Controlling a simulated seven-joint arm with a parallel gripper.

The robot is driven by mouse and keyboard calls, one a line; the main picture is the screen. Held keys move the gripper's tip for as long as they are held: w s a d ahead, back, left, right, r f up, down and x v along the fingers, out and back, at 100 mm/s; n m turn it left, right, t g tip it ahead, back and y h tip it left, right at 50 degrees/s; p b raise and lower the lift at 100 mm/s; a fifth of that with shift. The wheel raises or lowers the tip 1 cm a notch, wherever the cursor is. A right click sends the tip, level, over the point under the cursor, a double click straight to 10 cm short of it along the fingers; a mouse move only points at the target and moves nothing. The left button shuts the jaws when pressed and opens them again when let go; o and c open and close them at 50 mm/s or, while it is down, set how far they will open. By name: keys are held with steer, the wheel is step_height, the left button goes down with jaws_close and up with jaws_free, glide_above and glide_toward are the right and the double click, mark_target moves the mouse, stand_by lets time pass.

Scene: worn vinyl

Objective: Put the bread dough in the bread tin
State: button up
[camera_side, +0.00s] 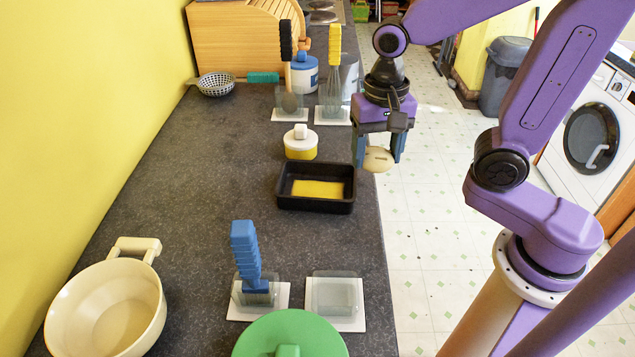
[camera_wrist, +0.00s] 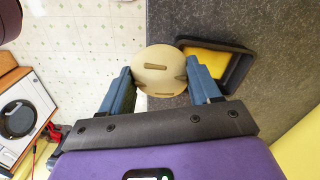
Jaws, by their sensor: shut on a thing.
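The bread dough (camera_side: 378,160) is a pale beige round lump. My gripper (camera_side: 379,158) is shut on it and holds it in the air at the counter's right edge. In the wrist view the dough (camera_wrist: 160,70) sits between the two blue fingers and shows dark slash marks on top. The bread tin (camera_side: 316,204) is a black rectangular tin with a yellow inside bottom, standing on the counter to the left of and nearer the camera than my gripper. In the wrist view the tin (camera_wrist: 241,68) is partly hidden behind the right finger.
A yellow pot with a white lid (camera_side: 300,146) stands just behind the tin. A blue-handled tool (camera_side: 246,255), an empty holder (camera_side: 335,296), a green lid (camera_side: 290,335) and a cream pan (camera_side: 108,308) are in front.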

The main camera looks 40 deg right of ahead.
steer(key=w+a+f, duration=0.2)
steer(key=w+f, duration=0.2)
steer(key=w, duration=0.3)
glide_toward(317, 193)
steer(key=shift+s+d+f, duration=0.25)
steer(key=shift+s+f, duration=0.35)
steer(key=shift+s, duration=0.1)
steer(key=shift+w+a+f, duration=0.2)
steer(key=shift+w+f, duration=0.5)
steer(key=shift+f, duration=1.6)
steer(key=shift+f, duration=0.2)
steer(key=o, duration=1.3)
steer(key=shift+c, duration=0.2)
steer(key=shift+r, duration=0.1)
